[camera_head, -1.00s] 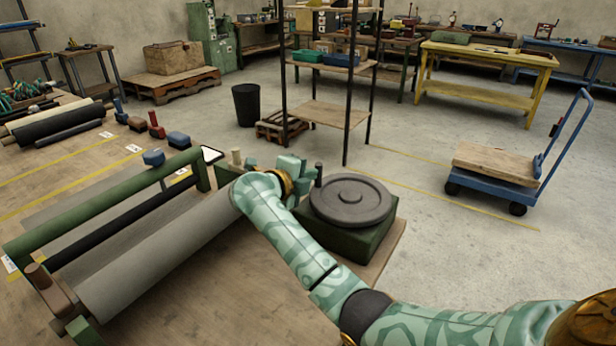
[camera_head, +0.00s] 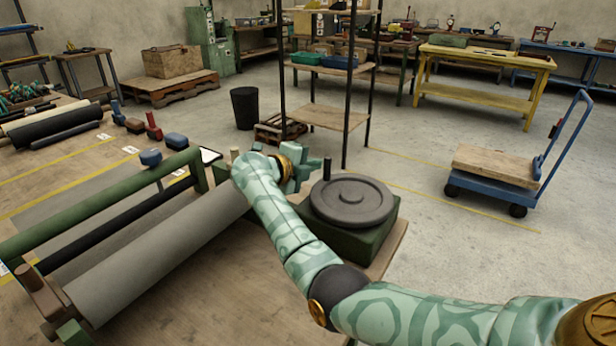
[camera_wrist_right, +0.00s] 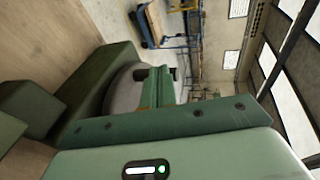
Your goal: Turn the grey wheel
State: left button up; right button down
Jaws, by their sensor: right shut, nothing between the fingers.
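The grey wheel (camera_head: 351,204) lies flat on a dark green box (camera_head: 368,243) at the table's right end. Its short upright dark handle (camera_head: 327,168) stands at the far left of the rim. My right gripper (camera_head: 312,166) is shut and empty, just left of the handle; whether it touches the handle I cannot tell. In the right wrist view, the shut green fingers (camera_wrist_right: 167,76) reach over part of the wheel (camera_wrist_right: 121,92) and hide some of it. My left gripper is not in view.
A grey sheet roll (camera_head: 160,250) lies left of my right arm, beside a green bar (camera_head: 100,205). A metal shelf rack (camera_head: 330,115) stands behind the wheel. A blue cart (camera_head: 495,175) stands on the otherwise open floor at right.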

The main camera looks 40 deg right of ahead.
jog(key=shift+w+d, duration=0.25)
jog(key=shift+d, duration=0.3)
jog(key=shift+w+d, duration=0.2)
jog(key=shift+d, duration=0.35)
